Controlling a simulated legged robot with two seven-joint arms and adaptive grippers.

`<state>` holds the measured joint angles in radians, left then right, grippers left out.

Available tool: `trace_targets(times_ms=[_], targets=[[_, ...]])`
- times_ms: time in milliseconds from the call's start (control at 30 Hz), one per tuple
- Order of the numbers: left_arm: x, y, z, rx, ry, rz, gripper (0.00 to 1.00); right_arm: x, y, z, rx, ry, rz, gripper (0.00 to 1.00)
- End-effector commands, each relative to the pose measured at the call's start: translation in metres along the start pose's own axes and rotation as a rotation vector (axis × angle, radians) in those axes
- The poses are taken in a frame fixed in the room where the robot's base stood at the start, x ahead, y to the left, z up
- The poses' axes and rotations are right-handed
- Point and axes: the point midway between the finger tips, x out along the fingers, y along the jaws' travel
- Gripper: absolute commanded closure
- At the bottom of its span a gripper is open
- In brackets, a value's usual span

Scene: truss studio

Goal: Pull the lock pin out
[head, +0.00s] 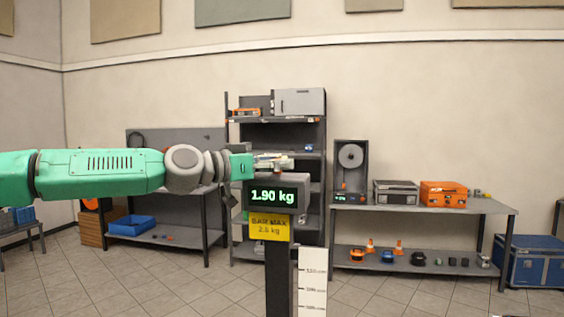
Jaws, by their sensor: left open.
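My left arm reaches in from the left, and its left gripper (276,161) is at the top of a dark post with a scale display (272,195). The gripper is open, small in the picture, and seen against the shelf behind. The display reads 1.90 kg in green. A yellow label (270,227) below it reads BAR MAX 2.5 kg. I cannot make out a lock pin; it may be hidden behind the display or the gripper. My right gripper is not in view.
A white ruled scale strip (312,282) stands beside the dark post (279,270). Behind are a grey shelf rack (285,120), a workbench (430,205) with an orange case (443,194), and a blue chest (535,262). The tiled floor at left front is clear.

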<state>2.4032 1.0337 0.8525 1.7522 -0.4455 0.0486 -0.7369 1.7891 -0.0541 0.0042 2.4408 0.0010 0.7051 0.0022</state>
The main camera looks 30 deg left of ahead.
Motion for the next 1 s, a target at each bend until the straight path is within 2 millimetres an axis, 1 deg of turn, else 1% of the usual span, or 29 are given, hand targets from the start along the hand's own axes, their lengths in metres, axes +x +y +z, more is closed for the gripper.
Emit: trace_targets(times_ms=[33, 133, 467, 500, 567, 600, 633, 800, 867, 1000], targets=[[0.005, 0.000, 0.001, 0.000, -0.002, 0.000, 0.46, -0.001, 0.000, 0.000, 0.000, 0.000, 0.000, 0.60], [0.009, 0.000, 0.000, -0.001, 0.000, 0.000, 0.46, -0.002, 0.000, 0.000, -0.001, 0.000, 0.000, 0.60], [0.014, 0.005, -0.001, 0.004, -0.001, 0.002, 0.46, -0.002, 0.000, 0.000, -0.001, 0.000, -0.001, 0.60], [0.015, 0.005, -0.001, 0.005, -0.002, 0.002, 0.60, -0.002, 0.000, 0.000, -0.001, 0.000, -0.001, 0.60], [0.015, 0.006, -0.001, 0.005, -0.002, 0.002, 0.81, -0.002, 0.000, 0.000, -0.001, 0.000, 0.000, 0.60], [0.015, 0.006, -0.001, 0.005, -0.002, 0.001, 0.95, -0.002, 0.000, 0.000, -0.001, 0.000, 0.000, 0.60], [0.015, 0.005, -0.001, 0.005, -0.002, 0.001, 1.00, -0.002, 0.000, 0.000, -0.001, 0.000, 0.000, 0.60], [0.014, 0.004, -0.004, 0.003, 0.001, 0.002, 1.00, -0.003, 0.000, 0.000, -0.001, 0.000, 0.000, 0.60], [0.014, 0.003, -0.011, 0.004, 0.002, 0.002, 1.00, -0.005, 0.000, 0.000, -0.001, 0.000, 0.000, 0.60], [0.013, 0.002, -0.032, 0.004, 0.002, 0.000, 1.00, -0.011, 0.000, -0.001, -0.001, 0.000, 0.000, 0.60]])
